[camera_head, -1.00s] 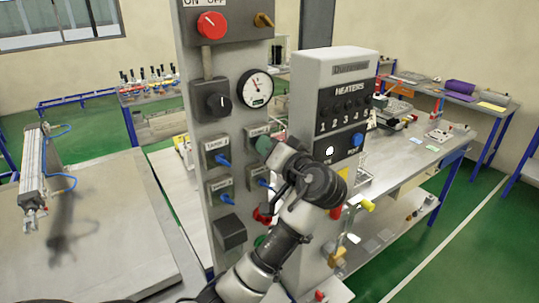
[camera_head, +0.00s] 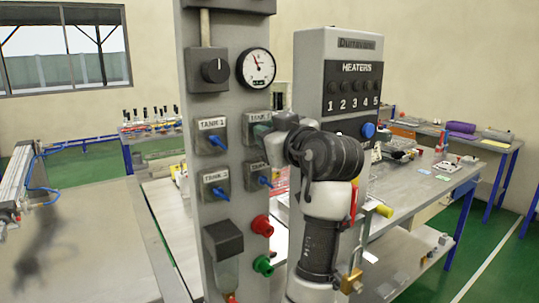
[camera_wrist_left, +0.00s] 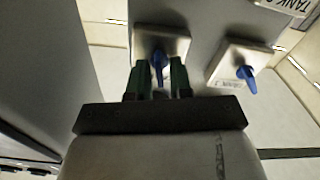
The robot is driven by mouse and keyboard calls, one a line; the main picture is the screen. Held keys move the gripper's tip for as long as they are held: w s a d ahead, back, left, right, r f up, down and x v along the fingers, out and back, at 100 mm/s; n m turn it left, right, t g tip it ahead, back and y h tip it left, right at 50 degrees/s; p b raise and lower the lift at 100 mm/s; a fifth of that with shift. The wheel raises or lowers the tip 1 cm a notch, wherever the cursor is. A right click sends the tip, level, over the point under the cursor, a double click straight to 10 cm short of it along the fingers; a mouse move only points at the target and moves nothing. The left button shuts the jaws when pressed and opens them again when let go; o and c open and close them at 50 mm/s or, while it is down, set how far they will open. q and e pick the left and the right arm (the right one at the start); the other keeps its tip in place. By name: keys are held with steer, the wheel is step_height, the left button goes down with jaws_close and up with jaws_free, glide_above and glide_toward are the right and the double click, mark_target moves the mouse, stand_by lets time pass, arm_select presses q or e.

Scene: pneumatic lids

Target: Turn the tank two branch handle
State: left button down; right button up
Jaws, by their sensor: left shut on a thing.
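A grey upright panel (camera_head: 205,165) carries several small valve boxes with blue handles. The upper left box (camera_head: 211,138) reads TANK 1 and the lower left box (camera_head: 215,187) seems to read TANK 2. The right column has a lower box (camera_head: 257,176) and an upper box, both with labels partly unreadable. My left gripper (camera_head: 263,134) is at the upper right box, and my wrist hides much of it. In the left wrist view its green fingers (camera_wrist_left: 157,80) are shut on a blue handle (camera_wrist_left: 158,60). A second blue handle (camera_wrist_left: 248,80) stands free beside it. My right gripper is out of view.
A round gauge (camera_head: 256,69) and a black knob (camera_head: 215,71) sit above the boxes. Red (camera_head: 262,225) and green (camera_head: 263,265) fittings project below. A heaters cabinet (camera_head: 310,60) stands close behind my wrist. A workbench (camera_head: 460,180) extends to the right.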

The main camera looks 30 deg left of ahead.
arm_select(q)
steer(key=shift+s+f+n+b, duration=0.15)
steer(key=shift+n+b, duration=2.4)
steer(key=shift+n, duration=0.55)
steer(key=c, duration=1.3)
jaws_free()
